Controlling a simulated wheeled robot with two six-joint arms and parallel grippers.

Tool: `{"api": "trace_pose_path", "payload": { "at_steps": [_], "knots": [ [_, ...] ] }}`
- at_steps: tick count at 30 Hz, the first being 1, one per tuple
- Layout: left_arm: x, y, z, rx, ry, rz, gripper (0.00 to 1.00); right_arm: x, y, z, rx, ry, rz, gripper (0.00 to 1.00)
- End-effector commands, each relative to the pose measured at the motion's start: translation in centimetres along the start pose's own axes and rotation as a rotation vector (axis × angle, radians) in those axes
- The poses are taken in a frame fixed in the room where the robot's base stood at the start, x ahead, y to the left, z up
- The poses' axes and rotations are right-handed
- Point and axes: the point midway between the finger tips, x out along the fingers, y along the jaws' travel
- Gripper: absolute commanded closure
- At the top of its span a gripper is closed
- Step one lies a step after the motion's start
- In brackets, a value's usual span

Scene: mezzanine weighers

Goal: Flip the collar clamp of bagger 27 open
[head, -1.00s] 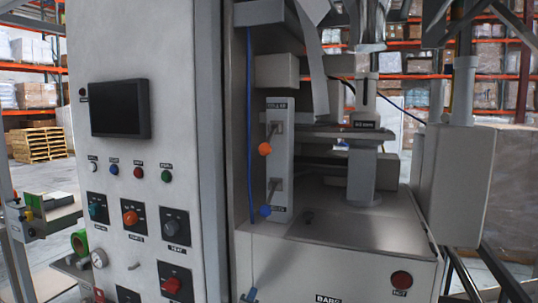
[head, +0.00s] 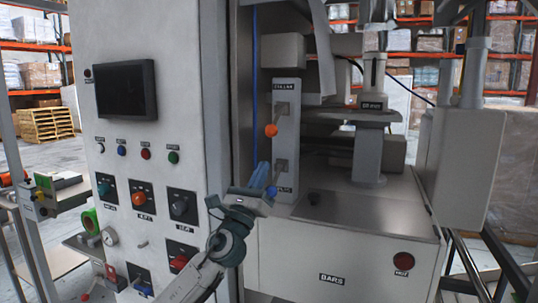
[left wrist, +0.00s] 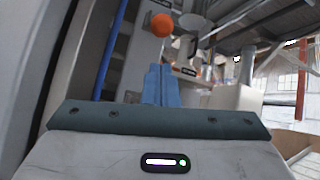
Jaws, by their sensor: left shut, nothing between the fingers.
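The collar clamp lever, with an orange knob (head: 271,130), sits on a narrow upright grey plate (head: 287,150) under a label that seems to read COLLAR. Its knob hangs below the pivot. In the left wrist view the orange knob (left wrist: 162,25) is just beyond the fingertips. My left gripper (head: 262,174) is shut and empty, its blue fingers pointing up, below the orange knob and apart from it. The fingers also show in the left wrist view (left wrist: 160,84). The number 27 cannot be read. My right gripper is not in view.
The control cabinet (head: 185,90) with screen and knobs stands left. A metal deck (head: 330,212) and a post with a round plate (head: 368,152) are right.

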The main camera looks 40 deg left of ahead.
Motion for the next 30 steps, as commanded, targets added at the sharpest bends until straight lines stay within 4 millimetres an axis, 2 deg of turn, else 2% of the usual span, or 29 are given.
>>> {"api": "trace_pose_path", "payload": {
  "at_steps": [9,15,20,30],
  "knots": [
    [6.0,-0.1,0.5,-0.005,-0.001,0.003,1.00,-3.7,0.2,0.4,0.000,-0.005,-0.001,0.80],
    [8.5,0.0,0.3,-0.003,-0.001,0.002,1.00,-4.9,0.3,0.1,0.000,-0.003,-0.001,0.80],
    [9.2,0.0,0.0,-0.003,0.001,0.001,1.00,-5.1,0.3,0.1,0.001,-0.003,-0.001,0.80],
    [9.3,0.0,0.0,-0.002,0.001,0.000,1.00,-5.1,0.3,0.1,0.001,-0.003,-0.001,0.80]
  ]
}}
